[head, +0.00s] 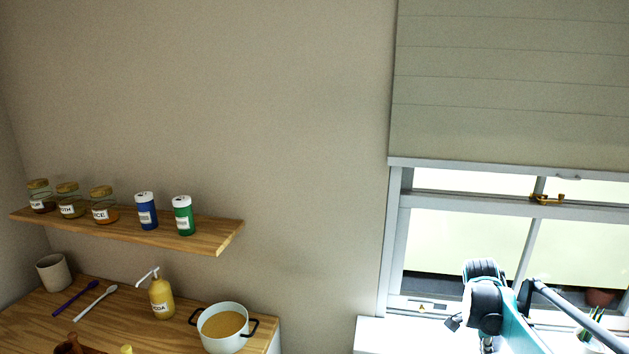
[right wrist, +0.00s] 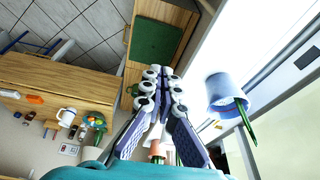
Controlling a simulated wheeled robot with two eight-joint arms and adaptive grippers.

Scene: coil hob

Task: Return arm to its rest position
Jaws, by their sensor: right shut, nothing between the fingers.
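My right arm (head: 500,320), teal and black, rises at the lower right of the head view in front of the window. Its fingers cannot be made out there. In the right wrist view my right gripper (right wrist: 160,73) is shut, its fingertips together with nothing between them. My left arm and gripper are in neither view.
A pale blue cup with green stems (right wrist: 228,92) is right of the fingers in the wrist view. In the head view, a pot (head: 223,328) and a yellow pump bottle (head: 161,298) stand on the wooden counter, below a shelf (head: 170,236) of jars and shakers.

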